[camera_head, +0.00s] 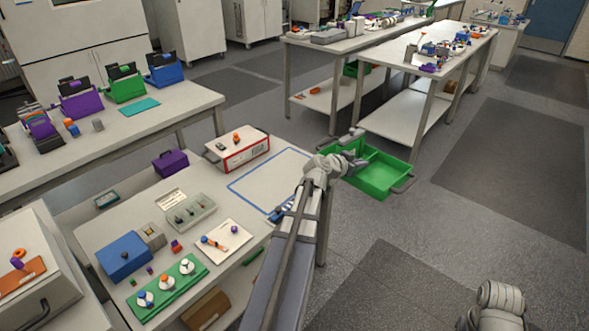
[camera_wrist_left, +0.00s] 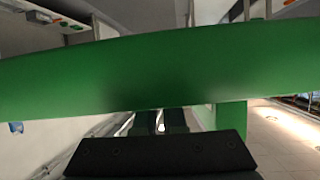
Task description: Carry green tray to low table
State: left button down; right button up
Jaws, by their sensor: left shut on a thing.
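The green tray (camera_head: 377,178) is held out over open floor, right of the low table (camera_head: 318,224), and looks empty inside. It has grey handles at its far-left and right ends. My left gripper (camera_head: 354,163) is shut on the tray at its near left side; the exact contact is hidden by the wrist. In the left wrist view the tray's green wall (camera_wrist_left: 150,75) spans the picture, just beyond my left gripper (camera_wrist_left: 160,122). A bare area with a blue outline (camera_head: 262,182) lies on the low table. My right gripper is not in view.
Workbenches stand behind (camera_head: 425,58) and at left (camera_head: 190,108). The floor at right is clear.

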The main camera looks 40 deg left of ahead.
aim_at(285, 173)
jog(key=i, duration=1.7)
jog(key=u, duration=1.5)
